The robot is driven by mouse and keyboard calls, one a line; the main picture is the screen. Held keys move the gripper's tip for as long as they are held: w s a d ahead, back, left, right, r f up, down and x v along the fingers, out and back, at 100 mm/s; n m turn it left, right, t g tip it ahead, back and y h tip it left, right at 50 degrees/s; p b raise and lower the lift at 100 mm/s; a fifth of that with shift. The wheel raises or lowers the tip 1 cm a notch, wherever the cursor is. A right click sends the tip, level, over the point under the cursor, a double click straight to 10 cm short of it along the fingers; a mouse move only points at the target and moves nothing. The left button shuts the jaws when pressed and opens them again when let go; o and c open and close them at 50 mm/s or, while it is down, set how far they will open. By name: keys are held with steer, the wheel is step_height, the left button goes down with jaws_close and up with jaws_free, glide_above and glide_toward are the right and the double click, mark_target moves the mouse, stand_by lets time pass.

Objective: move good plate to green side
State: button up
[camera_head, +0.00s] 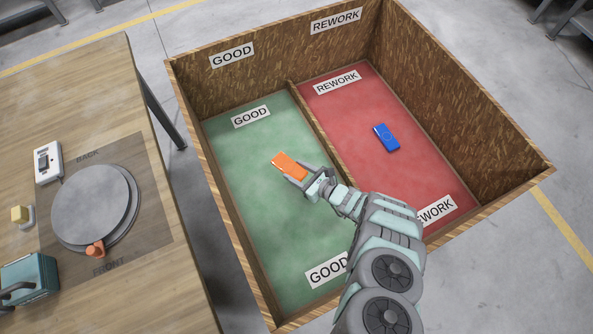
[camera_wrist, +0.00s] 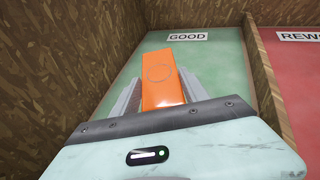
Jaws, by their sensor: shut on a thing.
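An orange plate (camera_head: 289,166) is held in my gripper (camera_head: 304,180), over the green side (camera_head: 262,215) of the wooden bin. In the wrist view the orange plate (camera_wrist: 163,74) sits between the two grey fingers (camera_wrist: 160,92), and a faint ring mark shows on its face. My gripper is shut on it. I cannot tell whether the plate touches the green floor. The green side carries GOOD labels (camera_head: 251,117) on its floor and wall.
A divider (camera_head: 322,133) parts green from the red REWORK side (camera_head: 425,160), where a blue plate (camera_head: 386,138) lies. High wooden walls surround both. A table (camera_head: 100,310) at left holds a round disc (camera_head: 92,205) and small devices. Green floor around the gripper is clear.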

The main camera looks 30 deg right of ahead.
step_height(320, 180, down, 11)
steer(key=b, duration=0.9)
steer(key=shift+f, duration=0.1)
steer(key=shift+f+b, duration=0.55)
stand_by(0.4)
steer(key=o, duration=1.6)
steer(key=p+v, duration=0.3)
steer(key=v, duration=0.3)
steer(key=shift+s+d+r+p, duration=0.15)
steer(key=shift+s+r+p, duration=0.1)
steer(key=shift+p, duration=0.1)
steer(key=shift+s+d, duration=0.15)
steer(key=shift+s, duration=0.25)
